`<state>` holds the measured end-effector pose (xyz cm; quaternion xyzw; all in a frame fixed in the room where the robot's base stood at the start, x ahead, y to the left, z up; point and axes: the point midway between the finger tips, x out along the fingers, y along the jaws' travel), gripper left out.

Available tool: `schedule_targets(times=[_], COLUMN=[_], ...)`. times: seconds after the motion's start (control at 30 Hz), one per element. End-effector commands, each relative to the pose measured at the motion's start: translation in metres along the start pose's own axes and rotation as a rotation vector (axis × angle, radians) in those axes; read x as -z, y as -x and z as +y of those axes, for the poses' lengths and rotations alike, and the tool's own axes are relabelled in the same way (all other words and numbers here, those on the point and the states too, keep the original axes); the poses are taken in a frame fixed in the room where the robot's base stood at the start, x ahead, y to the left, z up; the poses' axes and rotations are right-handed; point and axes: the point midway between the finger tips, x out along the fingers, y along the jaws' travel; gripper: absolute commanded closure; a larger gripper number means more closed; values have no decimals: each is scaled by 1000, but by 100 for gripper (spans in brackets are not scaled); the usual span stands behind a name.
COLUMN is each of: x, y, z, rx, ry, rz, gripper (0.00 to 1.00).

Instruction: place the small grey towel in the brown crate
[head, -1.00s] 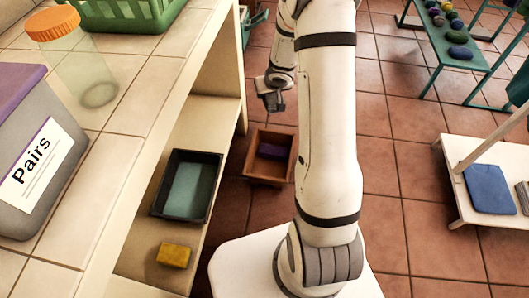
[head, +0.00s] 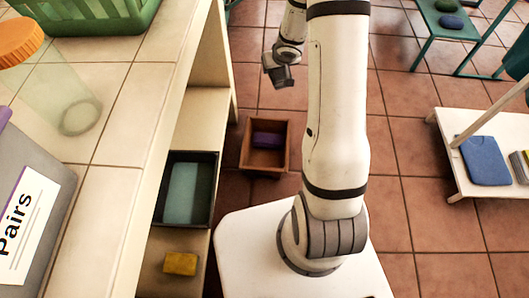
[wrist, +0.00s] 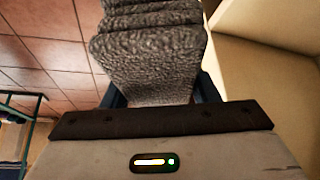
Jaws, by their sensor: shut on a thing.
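The small grey towel (wrist: 150,55), dark and rough-textured with folds at its far end, fills the upper middle of the wrist view. My gripper (wrist: 160,92) is shut on it, with a dark finger at each side. The brown crate (head: 246,150) stands on the tiled floor beside the shelf unit, open at the top, with a purple item (head: 267,138) inside.
A tiled counter (head: 110,150) runs along the left, holding a green basket (head: 90,15), a jar and a "Pairs" bin. Below are a dark tray (head: 211,190) and a yellow sponge (head: 180,263). A low white table (head: 458,178) stands right. Floor between is clear.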

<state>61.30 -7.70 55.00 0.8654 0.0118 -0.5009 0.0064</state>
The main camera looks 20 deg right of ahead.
Motion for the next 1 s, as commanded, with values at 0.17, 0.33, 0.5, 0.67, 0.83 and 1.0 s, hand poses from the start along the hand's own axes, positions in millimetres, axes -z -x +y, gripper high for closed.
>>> schedule_targets(times=[0.17, 0.33, 0.5, 0.67, 0.83, 1.0], x=[-32, -93, -166, -223, -257, -272], y=[-47, -125, -198, -244, -265, -281], z=[-5, -20, -41, -59, -70, -73], rx=[71, 223, 388, 505, 570, 586], ry=[116, 372, 655, 864, 985, 1016], rz=[-8, -9, -8, -4, -3, -3], gripper=[75, 75, 75, 75, 75, 75])
